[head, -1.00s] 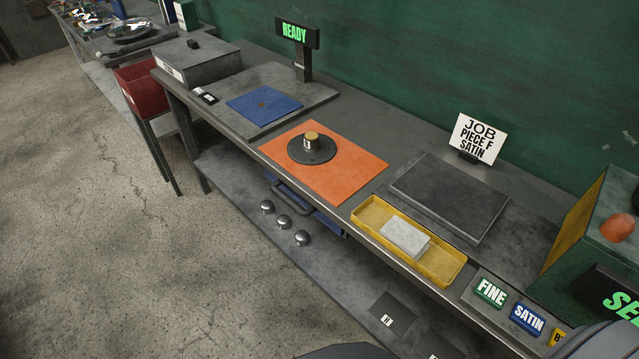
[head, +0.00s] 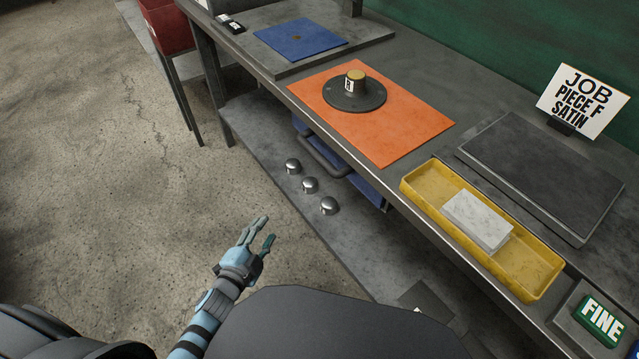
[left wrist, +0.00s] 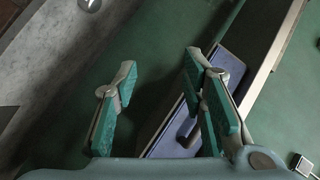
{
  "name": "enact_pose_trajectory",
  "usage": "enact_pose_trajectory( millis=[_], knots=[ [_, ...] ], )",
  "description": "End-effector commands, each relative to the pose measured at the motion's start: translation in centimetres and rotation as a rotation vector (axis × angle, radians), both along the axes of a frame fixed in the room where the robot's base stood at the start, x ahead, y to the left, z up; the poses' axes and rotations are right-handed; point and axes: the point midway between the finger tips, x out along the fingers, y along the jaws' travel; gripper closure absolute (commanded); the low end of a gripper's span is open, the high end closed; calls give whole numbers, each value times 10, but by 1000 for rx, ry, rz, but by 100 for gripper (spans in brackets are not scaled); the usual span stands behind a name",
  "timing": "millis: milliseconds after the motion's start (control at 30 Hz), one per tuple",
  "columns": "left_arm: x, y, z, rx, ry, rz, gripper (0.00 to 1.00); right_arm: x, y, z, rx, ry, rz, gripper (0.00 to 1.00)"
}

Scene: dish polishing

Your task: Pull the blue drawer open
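The blue drawer (head: 368,194) is under the front edge of the workbench, below the orange mat. A dark bar handle (head: 325,160) runs along its front. I cannot tell whether the drawer is fully closed. My left gripper (head: 267,231) is open and empty, in front of the lower shelf and apart from the handle. In the left wrist view the green fingers (left wrist: 160,82) are spread, with the blue drawer (left wrist: 233,67) beyond them. The handle (left wrist: 187,130) is partly hidden behind the right finger. My right gripper is not in view.
Three metal knobs (head: 310,185) stand on the lower shelf (head: 265,140), between my left gripper and the drawer. The bench top holds an orange mat (head: 410,120) with a dark disc, a yellow tray (head: 430,202) and a grey pad (head: 540,170). Open floor lies left.

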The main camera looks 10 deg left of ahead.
Motion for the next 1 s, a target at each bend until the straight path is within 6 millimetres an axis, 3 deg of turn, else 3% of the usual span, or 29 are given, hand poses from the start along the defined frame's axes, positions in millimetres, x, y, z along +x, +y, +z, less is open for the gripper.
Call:
enact_pose_trajectory(
  millis=[33,100,200,300,500,700,833,1000],
  knots=[
    [20,-12,6,99,-147,-75,62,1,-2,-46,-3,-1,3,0],
    [34,-31,50,240,-329,-162,62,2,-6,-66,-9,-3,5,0],
    [38,-48,91,365,-485,-223,62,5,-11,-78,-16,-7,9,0],
    [45,-55,110,405,-532,-238,62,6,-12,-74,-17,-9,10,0],
    [88,-67,123,403,-532,-235,62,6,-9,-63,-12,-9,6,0],
    [141,-82,129,401,-528,-234,62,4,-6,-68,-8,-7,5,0],
    [162,-89,132,401,-527,-234,62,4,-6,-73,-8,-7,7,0],
    [172,-92,134,400,-525,-234,62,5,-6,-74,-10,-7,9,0]
  ],
)
